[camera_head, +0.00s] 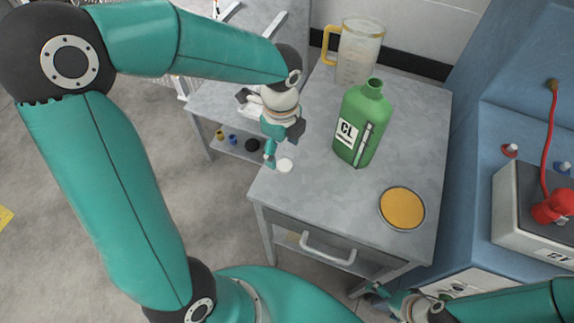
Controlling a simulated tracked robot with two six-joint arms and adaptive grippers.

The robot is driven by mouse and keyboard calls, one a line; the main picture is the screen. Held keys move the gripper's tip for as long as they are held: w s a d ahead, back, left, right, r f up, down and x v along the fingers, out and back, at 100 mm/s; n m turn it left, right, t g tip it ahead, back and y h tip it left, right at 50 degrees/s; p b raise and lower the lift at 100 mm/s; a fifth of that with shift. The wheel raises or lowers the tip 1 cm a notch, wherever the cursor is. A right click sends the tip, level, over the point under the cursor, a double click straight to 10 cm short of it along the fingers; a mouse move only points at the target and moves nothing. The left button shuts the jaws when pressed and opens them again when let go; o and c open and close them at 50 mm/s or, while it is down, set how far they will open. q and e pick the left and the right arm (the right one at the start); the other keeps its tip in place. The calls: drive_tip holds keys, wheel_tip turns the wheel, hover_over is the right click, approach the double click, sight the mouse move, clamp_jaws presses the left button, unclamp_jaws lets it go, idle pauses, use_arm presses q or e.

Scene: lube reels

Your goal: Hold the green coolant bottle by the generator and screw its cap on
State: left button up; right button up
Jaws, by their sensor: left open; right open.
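The green coolant bottle (363,122), labelled CL, stands upright on the grey metal table, its neck open with no cap on it. A small white cap (285,165) lies on the table near its left front edge. My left gripper (270,158) is open and points down just left of the cap, apart from the bottle. My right gripper (376,291) is low at the bottom of the view, in front of the table, open and empty. The blue generator (516,82) stands to the right of the table.
A clear jug (357,50) with a yellow handle stands behind the bottle. A round dish with an orange-yellow inside (402,208) sits at the table's right front. The table's drawer handle (328,248) sticks out in front.

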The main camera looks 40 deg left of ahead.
sight(284, 164)
use_arm(q)
drive_tip(key=shift+w+d+f, duration=0.1)
drive_tip(key=shift+f, duration=1.25)
drive_tip(key=shift+d+f, duration=0.1)
drive_tip(key=shift+f, duration=1.2)
drive_tip(key=c, duration=0.8)
